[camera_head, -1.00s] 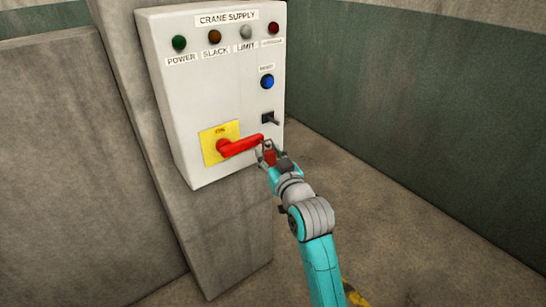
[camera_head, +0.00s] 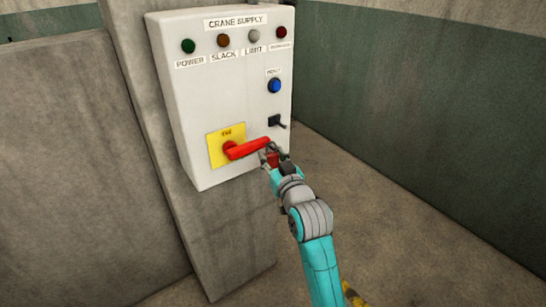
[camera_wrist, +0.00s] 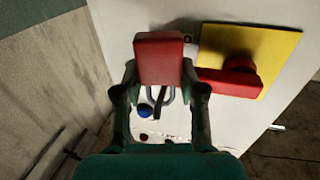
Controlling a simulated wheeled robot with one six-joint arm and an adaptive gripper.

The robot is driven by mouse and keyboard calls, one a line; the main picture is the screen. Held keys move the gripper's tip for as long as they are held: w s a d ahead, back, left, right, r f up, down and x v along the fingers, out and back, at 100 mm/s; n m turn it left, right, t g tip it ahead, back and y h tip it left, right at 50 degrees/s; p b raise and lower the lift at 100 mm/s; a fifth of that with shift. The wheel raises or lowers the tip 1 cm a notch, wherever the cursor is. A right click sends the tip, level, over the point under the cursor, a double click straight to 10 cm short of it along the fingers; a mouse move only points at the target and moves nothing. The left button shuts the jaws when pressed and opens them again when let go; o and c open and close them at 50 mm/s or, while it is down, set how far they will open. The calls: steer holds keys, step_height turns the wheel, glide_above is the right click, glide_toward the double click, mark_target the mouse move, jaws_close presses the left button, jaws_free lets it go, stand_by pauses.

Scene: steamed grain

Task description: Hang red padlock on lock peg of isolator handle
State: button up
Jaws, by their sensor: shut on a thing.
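The red padlock (camera_wrist: 159,60) is held between the fingers of my gripper (camera_wrist: 160,88) in the wrist view. Its grey shackle (camera_wrist: 168,96) shows below the body there. In the head view the padlock (camera_head: 273,160) is a small red patch in my gripper (camera_head: 270,156), partly hidden by the fingers. The red isolator handle (camera_head: 248,149) sits on a yellow plate (camera_head: 215,151) and points right, towards my gripper. In the wrist view the handle (camera_wrist: 228,82) is just right of the padlock. I cannot make out the lock peg or whether the shackle touches it.
The white crane supply box (camera_head: 205,90) is mounted on a concrete pillar (camera_head: 235,235). A black switch (camera_head: 275,121) and a blue button (camera_head: 274,86) are above my gripper. Coloured lamps line the box top. Open floor (camera_head: 390,220) lies to the right.

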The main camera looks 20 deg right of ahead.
steer(key=shift+w+a+f, duration=0.1)
steer(key=shift+w+f, duration=0.05)
steer(key=shift+f, duration=0.15)
steer(key=o, duration=1.3)
steer(key=shift+w+f, duration=0.15)
